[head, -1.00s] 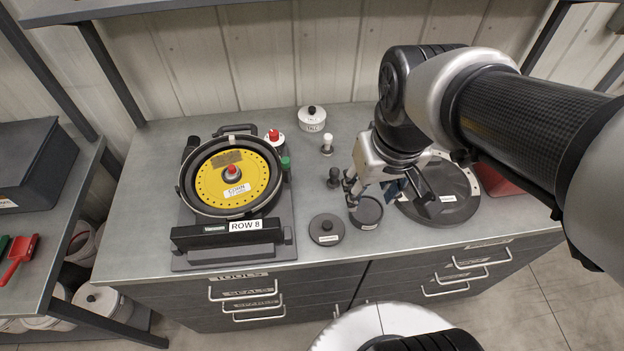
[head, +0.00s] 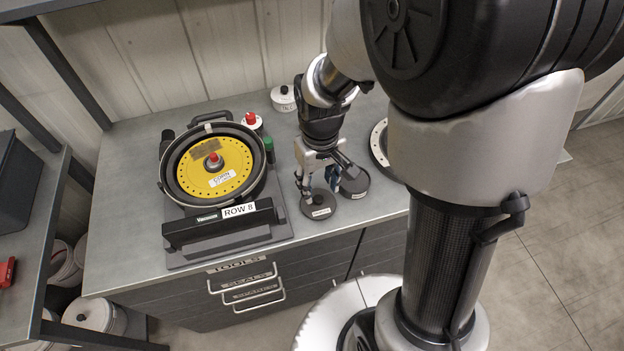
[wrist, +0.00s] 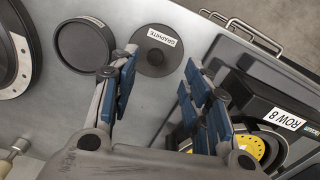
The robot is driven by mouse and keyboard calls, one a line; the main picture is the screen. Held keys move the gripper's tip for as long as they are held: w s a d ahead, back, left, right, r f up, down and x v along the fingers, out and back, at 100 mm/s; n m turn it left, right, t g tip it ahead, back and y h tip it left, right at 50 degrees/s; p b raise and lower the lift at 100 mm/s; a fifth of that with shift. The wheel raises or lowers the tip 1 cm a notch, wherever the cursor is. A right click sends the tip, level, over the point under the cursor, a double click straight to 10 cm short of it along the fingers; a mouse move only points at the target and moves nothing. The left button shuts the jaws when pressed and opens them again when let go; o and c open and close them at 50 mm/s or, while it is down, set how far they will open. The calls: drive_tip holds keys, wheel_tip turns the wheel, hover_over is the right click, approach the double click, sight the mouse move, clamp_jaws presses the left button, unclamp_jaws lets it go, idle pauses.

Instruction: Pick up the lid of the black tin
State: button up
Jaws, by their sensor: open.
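The round black lid (head: 321,206) has a centre knob and a label, and sits near the bench's front edge. In the wrist view the lid (wrist: 157,60) reads GRAPHITE and lies just beyond the fingertips, between their lines. An open-looking black round tin (head: 355,188) stands just right of it; it also shows left of the lid in the wrist view (wrist: 85,46). My gripper (head: 318,187) is open and empty above the lid, pointing down. The fingers (wrist: 158,70) hide part of the lid in the head view. I cannot tell the exact gap above the knob.
The seed meter (head: 216,168) with its yellow plate and ROW 8 label stands left of the lid. A green-capped bottle (head: 269,150), a red-knobbed white pot (head: 252,122) and a white tin (head: 284,99) stand behind. A large dark disc (head: 379,145) is partly hidden by my arm.

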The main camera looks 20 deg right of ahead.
sight(318, 198)
wheel_tip(318, 198, down, 2)
drive_tip(key=shift+f+b, duration=0.25)
drive_tip(key=shift+b, duration=0.05)
drive_tip(key=f+b, duration=0.1)
drive_tip(key=f, duration=0.1)
drive_tip(key=w+f+b, duration=0.1)
drive_tip(key=f, duration=0.2)
drive_tip(key=shift+d+f, duration=0.1)
drive_tip(key=shift+d, duration=0.1)
drive_tip(key=shift+c, duration=0.6)
clamp_jaws()
